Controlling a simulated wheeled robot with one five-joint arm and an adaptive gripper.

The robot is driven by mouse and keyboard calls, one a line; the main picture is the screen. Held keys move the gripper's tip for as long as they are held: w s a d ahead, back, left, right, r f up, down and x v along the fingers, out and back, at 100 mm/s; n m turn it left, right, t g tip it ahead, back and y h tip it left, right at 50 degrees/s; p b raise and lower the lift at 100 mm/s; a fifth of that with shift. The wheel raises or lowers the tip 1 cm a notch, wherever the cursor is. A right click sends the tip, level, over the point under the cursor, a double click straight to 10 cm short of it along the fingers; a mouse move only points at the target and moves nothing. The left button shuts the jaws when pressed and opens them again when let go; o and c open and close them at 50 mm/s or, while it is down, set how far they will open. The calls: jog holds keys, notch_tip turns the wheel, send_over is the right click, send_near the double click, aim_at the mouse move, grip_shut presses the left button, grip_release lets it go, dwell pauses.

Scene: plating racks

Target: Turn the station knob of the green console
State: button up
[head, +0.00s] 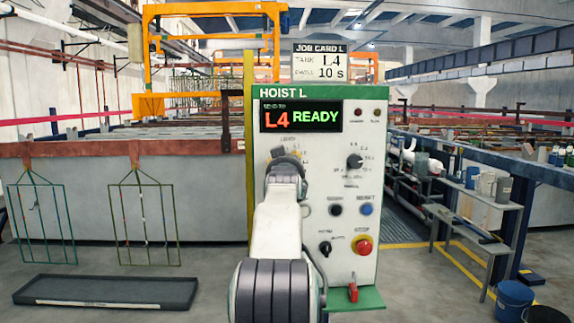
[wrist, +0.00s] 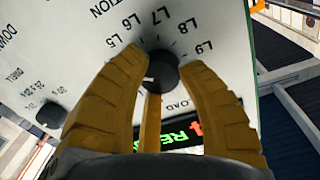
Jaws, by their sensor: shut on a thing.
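The green-trimmed console (head: 330,230) stands upright ahead, headed HOIST L. Its display (head: 300,116) reads SEND TO L4 and READY. The station knob (wrist: 162,74) is dark and round, with labels L5 to L9 and LOAD around it in the wrist view. A white mark shows at its left side, below the L5 label. The left finger covers part of the dial there. My gripper (wrist: 160,70) is shut on the station knob, with fingers on both sides of it. In the head view my gripper (head: 284,160) hides the knob.
The job card (head: 320,64) above the console reads tank L4, dwell 10 s. Other controls are the dwell knob (head: 354,161), a blue button (head: 366,209), a red button (head: 363,245) and a red lever (head: 352,292). A black tray (head: 105,291) lies at left.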

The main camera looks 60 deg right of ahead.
jog(key=shift+m, duration=0.6)
jog(key=o, duration=1.2)
jog(key=shift+w, duration=0.1)
jog(key=shift+v, duration=6.05)
jog(key=shift+d, duration=0.1)
